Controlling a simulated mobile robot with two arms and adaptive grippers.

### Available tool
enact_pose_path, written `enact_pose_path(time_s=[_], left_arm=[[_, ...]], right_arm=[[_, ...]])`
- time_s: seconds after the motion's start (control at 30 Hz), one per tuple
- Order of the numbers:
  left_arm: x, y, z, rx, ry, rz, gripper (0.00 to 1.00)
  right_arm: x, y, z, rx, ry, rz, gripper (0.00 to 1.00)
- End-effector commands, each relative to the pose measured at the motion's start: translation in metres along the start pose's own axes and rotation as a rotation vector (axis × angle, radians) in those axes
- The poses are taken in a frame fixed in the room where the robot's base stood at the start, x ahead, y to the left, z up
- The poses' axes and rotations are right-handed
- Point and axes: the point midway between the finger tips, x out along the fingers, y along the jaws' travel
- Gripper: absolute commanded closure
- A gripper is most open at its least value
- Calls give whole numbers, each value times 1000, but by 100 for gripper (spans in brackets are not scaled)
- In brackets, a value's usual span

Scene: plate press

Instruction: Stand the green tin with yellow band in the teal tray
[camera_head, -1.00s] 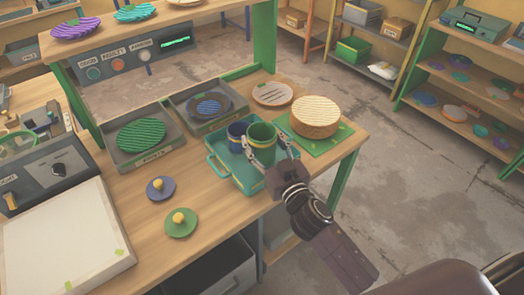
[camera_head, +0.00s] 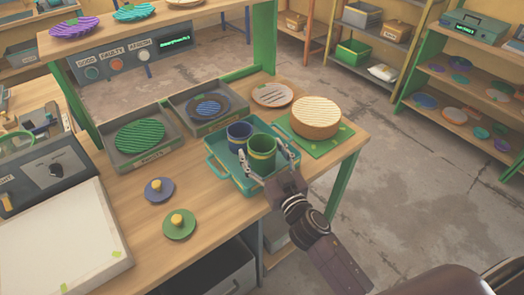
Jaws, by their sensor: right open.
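The green tin with yellow band (camera_head: 262,155) stands upright in the front part of the teal tray (camera_head: 218,171). A blue tin with a yellow band (camera_head: 239,137) stands in the same tray, behind and to the left of it. My right gripper (camera_head: 268,166) is open, with one finger on each side of the green tin; I cannot tell whether the fingers touch it. The gripper hides part of the tray's front right corner. My left gripper is not in view.
A round woven box (camera_head: 316,117) sits on a green mat (camera_head: 328,147) right of the tray. Grey bins with a green plate (camera_head: 140,136) and a blue plate (camera_head: 209,108) stand behind. Two knobbed lids, blue (camera_head: 159,190) and green (camera_head: 179,224), lie on the bench left of the tray.

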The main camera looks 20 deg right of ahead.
Motion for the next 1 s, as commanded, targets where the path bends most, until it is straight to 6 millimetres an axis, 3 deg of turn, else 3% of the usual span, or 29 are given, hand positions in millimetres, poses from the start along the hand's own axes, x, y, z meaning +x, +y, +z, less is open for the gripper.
enact_pose_path(time_s=[0.23,0.8,1.0], left_arm=[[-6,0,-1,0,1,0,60],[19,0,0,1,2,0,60],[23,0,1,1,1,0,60]], right_arm=[[0,0,-7,-1,0,0,29],[-96,0,-1,2,-2,1,29],[-115,0,-2,0,0,0,29]])
